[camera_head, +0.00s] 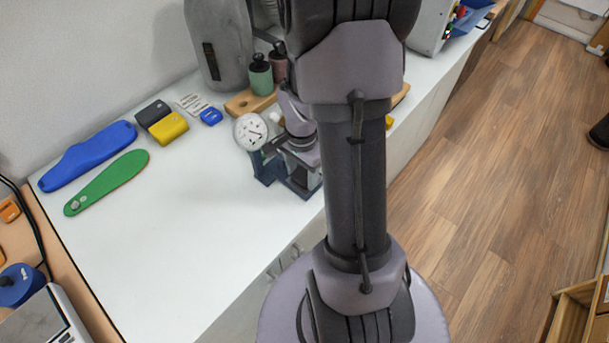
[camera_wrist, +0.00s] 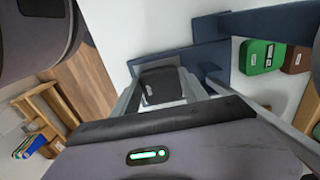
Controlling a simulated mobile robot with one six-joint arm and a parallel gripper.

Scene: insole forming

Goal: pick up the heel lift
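A dark, label-marked block that looks like a heel lift (camera_wrist: 162,86) sits between the two grey fingers of my gripper (camera_wrist: 162,92) in the wrist view, beside a dark blue stand. The fingers are apart, one on each side of it. I cannot tell whether they touch it. In the head view my gripper (camera_head: 300,160) is low over the table at the dial gauge (camera_head: 251,131) and its blue stand, and my arm hides part of this area. A black heel-lift-like block (camera_head: 152,112) and a yellow one (camera_head: 168,128) lie on the table to the left.
A blue insole (camera_head: 88,155) and a green insole (camera_head: 108,182) lie at the left of the white table (camera_head: 180,240). Green and reddish bottles (camera_head: 261,76) stand behind the gauge, near a grey foot-like form (camera_head: 220,45). The table's front left is clear.

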